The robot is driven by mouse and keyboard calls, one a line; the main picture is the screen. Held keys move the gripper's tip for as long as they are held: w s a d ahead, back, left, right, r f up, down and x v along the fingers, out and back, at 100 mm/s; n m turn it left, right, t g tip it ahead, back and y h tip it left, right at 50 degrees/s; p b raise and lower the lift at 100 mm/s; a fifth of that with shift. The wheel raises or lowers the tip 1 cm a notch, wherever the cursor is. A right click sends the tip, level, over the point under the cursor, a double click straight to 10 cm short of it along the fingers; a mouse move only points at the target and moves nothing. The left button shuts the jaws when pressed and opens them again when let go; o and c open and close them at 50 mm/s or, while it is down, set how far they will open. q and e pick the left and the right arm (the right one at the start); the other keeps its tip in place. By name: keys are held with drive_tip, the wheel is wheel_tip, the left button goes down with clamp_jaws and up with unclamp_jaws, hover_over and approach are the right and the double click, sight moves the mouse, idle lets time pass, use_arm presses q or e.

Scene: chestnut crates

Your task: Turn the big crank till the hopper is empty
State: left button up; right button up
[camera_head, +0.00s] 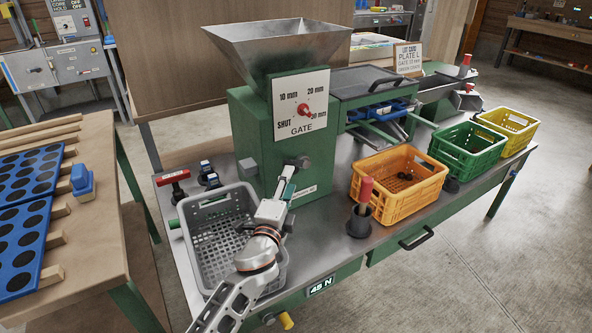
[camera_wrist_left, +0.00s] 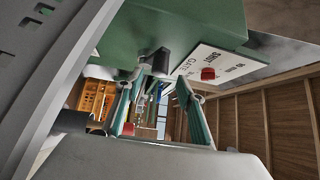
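The steel hopper (camera_head: 277,42) stands on the green machine (camera_head: 252,135). Its upper inner walls look bare; its bottom is hidden. The gate plate (camera_head: 288,103) carries a red knob (camera_head: 305,110); its exact setting is unclear. My left gripper (camera_head: 289,182) is by the machine's lower front. In the left wrist view its teal-padded fingers (camera_wrist_left: 160,77) stand apart. A dark grey stub (camera_wrist_left: 157,60) shows at or just beyond the fingertips; contact is unclear. I cannot tell whether the stub is part of the big crank, and no full crank is recognisable. My right gripper is out of view.
A grey crate (camera_head: 190,222) sits below my left arm. Orange (camera_head: 385,205), green (camera_head: 470,170) and yellow (camera_head: 515,146) crates line the bench's right. A red-handled tool (camera_head: 366,188) stands upright in a black holder. A display (camera_head: 321,286) reads 45 N.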

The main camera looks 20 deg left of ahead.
use_arm(q)
drive_tip(key=shift+w+a+r+b, duration=0.1)
drive_tip(key=shift+w+a+b, duration=0.05)
drive_tip(key=shift+w, duration=0.85)
drive_tip(key=shift+w+a+r+b, duration=0.1)
drive_tip(key=shift+w+a, duration=0.05)
drive_tip(key=shift+w, duration=0.85)
drive_tip(key=shift+w+a+r+b, duration=0.1)
drive_tip(key=shift+w+a+b, duration=0.05)
drive_tip(key=shift+w, duration=0.85)
clamp_jaws()
